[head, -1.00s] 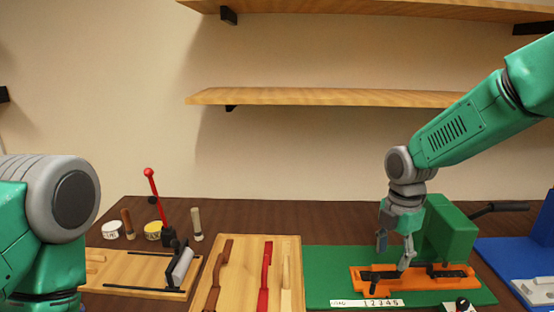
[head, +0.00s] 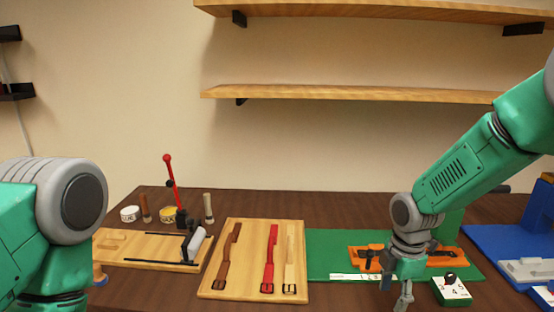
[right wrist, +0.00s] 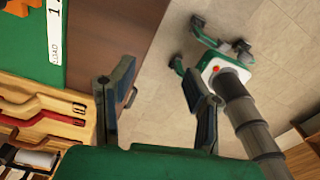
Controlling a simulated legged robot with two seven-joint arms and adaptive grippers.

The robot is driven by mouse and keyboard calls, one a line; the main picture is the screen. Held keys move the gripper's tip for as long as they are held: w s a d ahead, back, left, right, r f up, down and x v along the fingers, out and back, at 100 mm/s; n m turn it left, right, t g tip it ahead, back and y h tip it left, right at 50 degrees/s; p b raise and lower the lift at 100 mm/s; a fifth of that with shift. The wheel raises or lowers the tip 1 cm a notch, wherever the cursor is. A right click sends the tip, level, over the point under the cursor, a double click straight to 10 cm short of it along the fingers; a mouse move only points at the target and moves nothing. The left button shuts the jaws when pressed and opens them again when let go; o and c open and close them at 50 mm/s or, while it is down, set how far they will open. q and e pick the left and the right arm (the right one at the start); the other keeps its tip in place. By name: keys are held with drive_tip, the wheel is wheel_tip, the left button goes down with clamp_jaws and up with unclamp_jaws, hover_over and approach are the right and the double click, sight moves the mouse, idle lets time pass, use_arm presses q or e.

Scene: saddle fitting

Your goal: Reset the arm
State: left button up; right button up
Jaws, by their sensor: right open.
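My right arm comes in from the right in the head view. Its gripper (head: 404,300) points down near the front edge of the table, in front of the orange fixture (head: 441,260) on the green mat (head: 325,252). In the right wrist view the two fingers (right wrist: 157,88) are apart with nothing between them. Floor shows beyond them, with the table edge to their left. My left arm shows at the left of the head view, but its gripper is out of view.
A white-topped green box (head: 452,291) stands just right of my right gripper. A wooden board (head: 212,288) with brown and red straps lies mid-table. A red-handled lever tool (head: 174,190) stands at left. A blue fixture (head: 495,240) is at right. Shelves (head: 350,93) hang above.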

drive_tip(key=s+f+m+b, duration=0.5)
drive_tip(key=s+f+m, duration=0.3)
drive_tip(key=s+f, duration=0.8)
drive_tip(key=s+d+f+m+b, duration=0.1)
drive_tip(key=s+f+m+b, duration=0.1)
drive_tip(key=s+f+m, duration=0.3)
drive_tip(key=s+d+f+m+b, duration=0.2)
drive_tip(key=s+f+m, duration=0.3)
drive_tip(key=s, duration=0.7)
drive_tip(key=shift+f+m+t, duration=0.25)
drive_tip(key=shift+m+t, duration=0.15)
drive_tip(key=shift+m, duration=0.2)
